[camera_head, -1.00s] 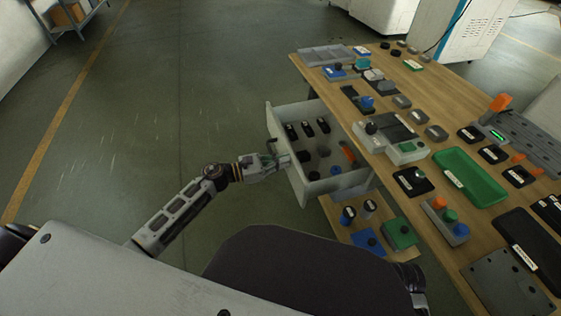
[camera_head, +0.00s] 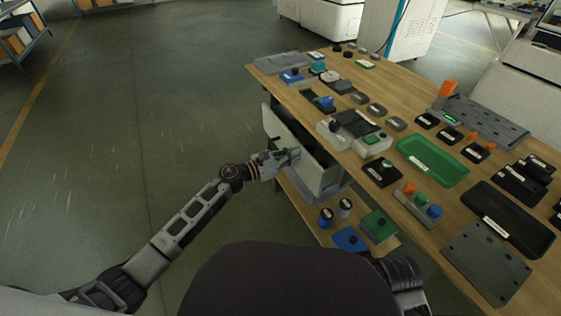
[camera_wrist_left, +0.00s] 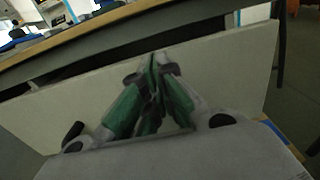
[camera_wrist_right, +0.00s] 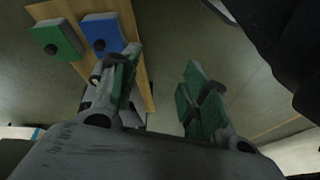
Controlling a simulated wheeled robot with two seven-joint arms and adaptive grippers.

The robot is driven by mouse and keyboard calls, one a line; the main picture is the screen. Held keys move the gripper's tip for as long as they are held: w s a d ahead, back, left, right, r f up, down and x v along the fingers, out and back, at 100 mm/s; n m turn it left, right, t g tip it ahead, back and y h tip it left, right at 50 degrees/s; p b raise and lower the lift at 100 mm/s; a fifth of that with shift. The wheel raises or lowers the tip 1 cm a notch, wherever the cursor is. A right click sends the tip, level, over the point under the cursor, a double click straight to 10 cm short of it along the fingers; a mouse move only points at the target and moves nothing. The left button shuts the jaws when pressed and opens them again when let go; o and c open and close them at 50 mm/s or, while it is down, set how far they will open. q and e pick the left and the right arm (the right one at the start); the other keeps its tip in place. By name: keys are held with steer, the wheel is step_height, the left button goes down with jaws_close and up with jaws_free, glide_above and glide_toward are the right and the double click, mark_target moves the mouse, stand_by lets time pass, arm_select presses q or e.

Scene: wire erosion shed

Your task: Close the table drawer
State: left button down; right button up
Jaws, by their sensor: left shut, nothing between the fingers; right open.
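The table drawer (camera_head: 318,172) is a pale grey drawer at the left side of the wooden table (camera_head: 385,85). It stands slightly open, with a narrow dark gap between its front panel and the table edge. My left gripper (camera_head: 294,155) is shut and empty, its fingertips at the outer face of the panel. In the left wrist view, the closed green-padded fingers (camera_wrist_left: 158,62) point at the pale panel (camera_wrist_left: 225,72); whether they touch it is hard to tell. My right gripper (camera_wrist_right: 163,68) is open and empty, away from the drawer.
The tabletop carries a green tray (camera_head: 432,161), a black tray (camera_head: 507,222) and several switch boxes. A lower shelf (camera_head: 300,208) below the drawer holds green and blue blocks and dark cylinders. The floor (camera_head: 110,150) left of the table is clear.

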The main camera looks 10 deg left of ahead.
arm_select(q)
steer(key=b+x, duration=0.1)
steer(key=x, duration=0.6)
steer(key=shift+w+d+b, duration=0.1)
steer(key=shift+d+b, duration=0.05)
steer(key=shift+b, duration=0.25)
steer(key=shift+w+d, duration=0.2)
steer(key=shift+d, duration=0.1)
arm_select(e)
steer(key=shift+t+y, duration=0.4)
steer(key=f, duration=0.1)
steer(key=a+f, duration=0.1)
steer(key=f, duration=0.3)
steer(key=shift+w+a+f, duration=0.25)
steer(key=shift+a, duration=0.05)
arm_select(q)
steer(key=shift+r, duration=0.15)
arm_select(e)
steer(key=shift+f, duration=0.15)
